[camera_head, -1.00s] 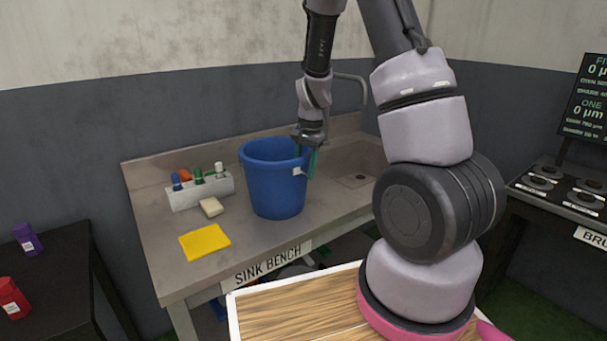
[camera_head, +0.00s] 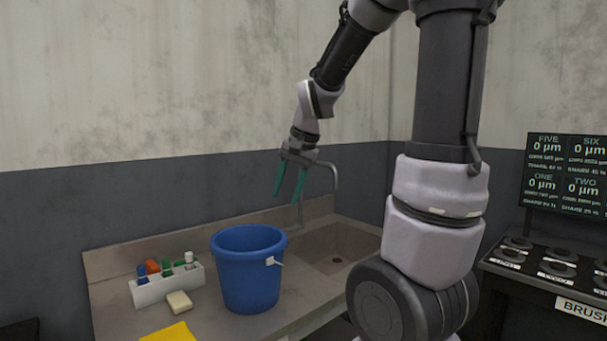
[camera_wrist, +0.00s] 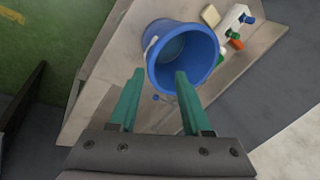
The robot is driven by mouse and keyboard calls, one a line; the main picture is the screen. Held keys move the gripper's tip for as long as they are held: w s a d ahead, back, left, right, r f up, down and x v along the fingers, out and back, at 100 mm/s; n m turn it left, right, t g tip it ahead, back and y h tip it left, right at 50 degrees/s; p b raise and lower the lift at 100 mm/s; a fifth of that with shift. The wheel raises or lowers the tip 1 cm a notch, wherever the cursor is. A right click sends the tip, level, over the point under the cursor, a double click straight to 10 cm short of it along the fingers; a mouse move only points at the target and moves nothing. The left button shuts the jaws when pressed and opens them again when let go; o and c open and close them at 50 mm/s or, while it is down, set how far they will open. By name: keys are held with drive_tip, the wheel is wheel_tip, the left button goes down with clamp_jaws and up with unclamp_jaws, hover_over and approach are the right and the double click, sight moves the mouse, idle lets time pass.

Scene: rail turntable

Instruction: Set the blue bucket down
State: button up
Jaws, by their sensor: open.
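The blue bucket (camera_head: 250,275) stands upright on the sink bench, left of the sink basin. Its open top faces up, and a white handle fitting shows on its right side. In the wrist view the bucket (camera_wrist: 181,88) shows from above, and its inside looks empty. My gripper (camera_head: 288,196) is open and empty above the bucket's right rear side, clear of the rim. Its two green fingers are spread apart, and they also show in the wrist view (camera_wrist: 158,95), with nothing between them touching the bucket.
A white caddy (camera_head: 168,288) with several coloured bottles, a pale sponge (camera_head: 179,303) and a yellow cloth (camera_head: 170,334) lie left of the bucket. A faucet (camera_head: 334,176) and sink basin (camera_head: 330,252) are to the right. A brush station (camera_head: 560,268) stands farther right.

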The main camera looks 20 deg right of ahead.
drive_tip(key=s+r+n+t, duration=0.1)
drive_tip(key=s+r, duration=0.3)
drive_tip(key=s, duration=0.3)
drive_tip(key=s+a+r+n+t, duration=0.1)
drive_tip(key=s+r+n+t, duration=0.1)
drive_tip(key=s+r, duration=0.2)
drive_tip(key=s, duration=0.3)
drive_tip(key=shift+t, duration=0.3)
